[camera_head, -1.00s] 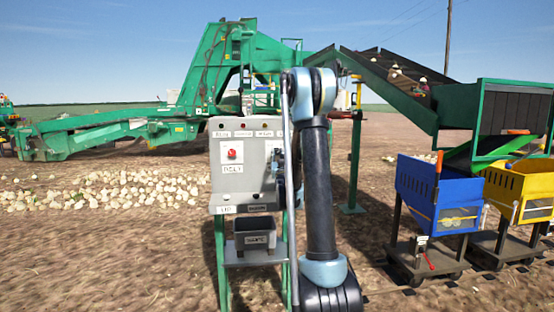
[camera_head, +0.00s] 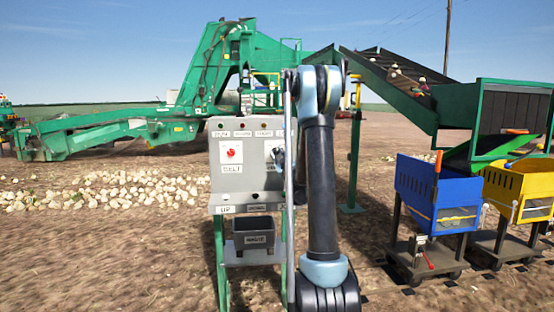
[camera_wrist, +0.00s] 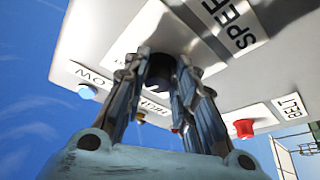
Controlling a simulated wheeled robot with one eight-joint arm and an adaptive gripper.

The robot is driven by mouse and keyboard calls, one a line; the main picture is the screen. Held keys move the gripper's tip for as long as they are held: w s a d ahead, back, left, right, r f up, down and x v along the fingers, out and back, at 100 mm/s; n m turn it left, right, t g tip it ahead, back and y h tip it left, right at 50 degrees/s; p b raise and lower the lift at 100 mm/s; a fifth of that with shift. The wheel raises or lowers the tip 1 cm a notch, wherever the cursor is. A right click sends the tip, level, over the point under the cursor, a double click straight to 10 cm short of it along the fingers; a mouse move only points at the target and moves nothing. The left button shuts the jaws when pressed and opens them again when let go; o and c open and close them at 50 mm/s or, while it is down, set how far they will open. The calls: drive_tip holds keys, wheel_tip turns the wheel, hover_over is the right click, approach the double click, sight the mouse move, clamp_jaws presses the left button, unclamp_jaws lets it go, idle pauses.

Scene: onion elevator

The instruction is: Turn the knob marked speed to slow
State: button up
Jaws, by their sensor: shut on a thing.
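The grey control box (camera_head: 245,178) stands on green legs left of my arm in the head view. In the wrist view a SPEED label (camera_wrist: 232,22) sits on its pale face close to a dark round knob (camera_wrist: 161,68). My gripper (camera_wrist: 158,78) is shut on this knob, one finger on each side. The fingers hide part of the knob and the small labels behind them, so its pointer setting cannot be read. In the head view my gripper (camera_head: 279,156) is at the box's right part, partly hidden by my arm.
A red button (camera_head: 231,152) above a BELT label is on the box's left; it also shows in the wrist view (camera_wrist: 244,129). A dark bin (camera_head: 254,226) sits below. Blue (camera_head: 410,184) and yellow (camera_head: 505,185) carts stand right.

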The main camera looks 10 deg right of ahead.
drive_tip(key=n+g+y, duration=0.1)
drive_tip(key=n, duration=0.1)
drive_tip(key=n+y, duration=0.1)
drive_tip(key=n, duration=0.2)
drive_tip(key=n+g, duration=0.1)
drive_tip(key=n, duration=0.2)
drive_tip(key=shift+s+r+g+y, duration=0.2)
drive_tip(key=shift+g+y, duration=0.1)
drive_tip(key=shift+y, duration=0.1)
drive_tip(key=n, duration=0.2)
drive_tip(key=n+g, duration=0.1)
drive_tip(key=n, duration=0.1)
drive_tip(key=n+g, duration=0.1)
drive_tip(key=n, duration=0.1)
drive_tip(key=shift+d+r, duration=0.15)
drive_tip(key=shift+r, duration=0.1)
drive_tip(key=shift+n, duration=0.3)
drive_tip(key=o, duration=1.1)
drive_tip(key=shift+w+g, duration=0.1)
drive_tip(key=shift+g, duration=0.2)
drive_tip(key=shift+c, duration=0.2)
drive_tip(key=shift+d, duration=0.1)
drive_tip(key=v, duration=1.1)
drive_tip(key=shift+s, duration=0.4)
drive_tip(key=shift+d+f, duration=0.1)
drive_tip(key=shift+f, duration=0.05)
